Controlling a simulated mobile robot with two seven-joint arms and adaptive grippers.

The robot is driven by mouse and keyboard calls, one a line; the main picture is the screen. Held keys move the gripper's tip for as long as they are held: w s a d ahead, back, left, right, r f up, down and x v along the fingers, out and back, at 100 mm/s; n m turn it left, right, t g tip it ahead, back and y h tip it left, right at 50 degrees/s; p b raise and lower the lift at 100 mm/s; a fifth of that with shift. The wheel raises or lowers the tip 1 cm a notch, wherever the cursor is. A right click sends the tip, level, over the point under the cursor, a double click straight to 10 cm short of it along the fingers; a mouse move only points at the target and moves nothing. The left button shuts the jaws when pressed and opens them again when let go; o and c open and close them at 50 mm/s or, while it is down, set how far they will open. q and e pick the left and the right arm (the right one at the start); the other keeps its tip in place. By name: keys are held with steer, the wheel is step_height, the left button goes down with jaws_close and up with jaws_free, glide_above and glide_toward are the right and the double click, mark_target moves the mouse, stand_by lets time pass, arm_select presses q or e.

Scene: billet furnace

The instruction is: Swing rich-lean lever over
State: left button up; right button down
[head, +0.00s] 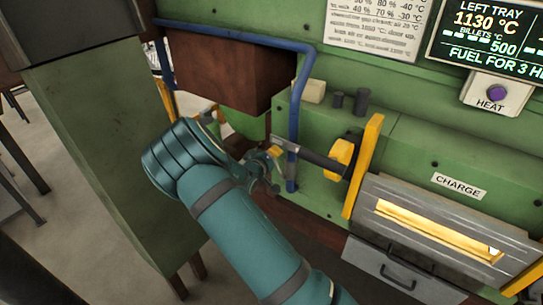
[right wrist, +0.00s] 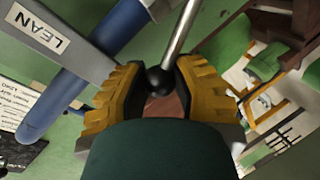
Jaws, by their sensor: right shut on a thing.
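The rich-lean lever is a thin metal rod (right wrist: 183,32) ending in a black ball knob (right wrist: 160,80), seen in the right wrist view. My right gripper (right wrist: 165,95) has its yellow finger pads on either side of the knob and is shut on it. A grey plate marked LEAN (right wrist: 62,60) lies left of the rod in that view. In the head view my right gripper (head: 270,165) is at the furnace front beside the blue pipe (head: 293,115); it largely hides the lever there. No RICH marking is legible. My left gripper is not in view.
Right of the gripper are a dark cylinder with a yellow collar (head: 343,155), a yellow bar (head: 362,165) and the glowing CHARGE slot (head: 440,230). A brown box (head: 225,72) hangs above. A green post (head: 105,150) stands left.

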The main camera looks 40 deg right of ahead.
stand_by(0.3)
steer(key=c, duration=0.7)
jaws_free()
steer(key=shift+w, duration=0.1)
steer(key=v, duration=1.2)
steer(key=shift+a, duration=0.1)
